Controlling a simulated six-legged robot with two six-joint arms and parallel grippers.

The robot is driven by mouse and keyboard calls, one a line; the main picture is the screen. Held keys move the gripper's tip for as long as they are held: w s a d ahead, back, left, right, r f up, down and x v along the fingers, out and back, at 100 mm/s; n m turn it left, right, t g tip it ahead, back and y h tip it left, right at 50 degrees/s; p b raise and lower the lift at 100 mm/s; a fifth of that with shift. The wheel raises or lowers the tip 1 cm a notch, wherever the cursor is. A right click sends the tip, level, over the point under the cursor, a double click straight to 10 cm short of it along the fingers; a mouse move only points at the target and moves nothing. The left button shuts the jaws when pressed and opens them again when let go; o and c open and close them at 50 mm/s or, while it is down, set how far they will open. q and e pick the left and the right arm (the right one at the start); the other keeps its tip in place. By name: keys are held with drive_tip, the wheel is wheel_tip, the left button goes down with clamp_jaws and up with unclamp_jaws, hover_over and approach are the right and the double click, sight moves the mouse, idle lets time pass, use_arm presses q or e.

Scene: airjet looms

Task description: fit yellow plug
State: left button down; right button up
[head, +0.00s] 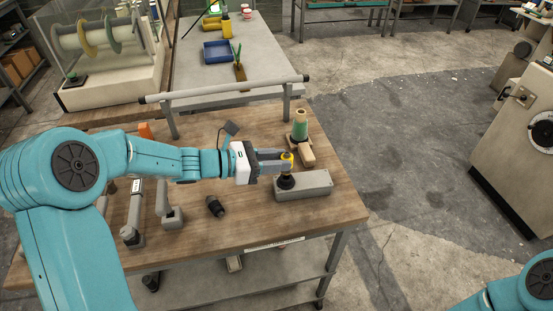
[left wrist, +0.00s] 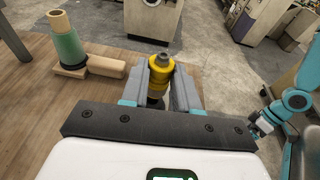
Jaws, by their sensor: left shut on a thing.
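The yellow plug (head: 287,162) is upright between the fingers of my left gripper (head: 285,161), which is shut on it. It also shows in the left wrist view (left wrist: 160,72), with a grey tip on top. In the head view its dark lower part meets the top of a grey box (head: 315,184) on the wooden bench. I cannot tell how far it sits in the box. My right arm shows at the lower right of the head view, but its gripper is outside that view. In the left wrist view my right gripper (left wrist: 262,124) is small, and its jaws are unclear.
A green yarn cone (head: 300,127) on a wooden block stands just behind the grey box. A black connector (head: 215,206) lies on the bench (head: 255,222) left of the box. A grey rail (head: 225,89) runs along the back. The bench front is mostly clear.

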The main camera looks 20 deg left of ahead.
use_arm(q)
drive_tip(key=shift+f+b, duration=1.15)
drive_tip(key=shift+f, duration=0.1)
drive_tip(key=c, duration=0.8)
unclamp_jaws()
drive_tip(key=shift+r, duration=0.1)
drive_tip(key=v, duration=1.6)
drive_tip(key=shift+s+a, duration=0.15)
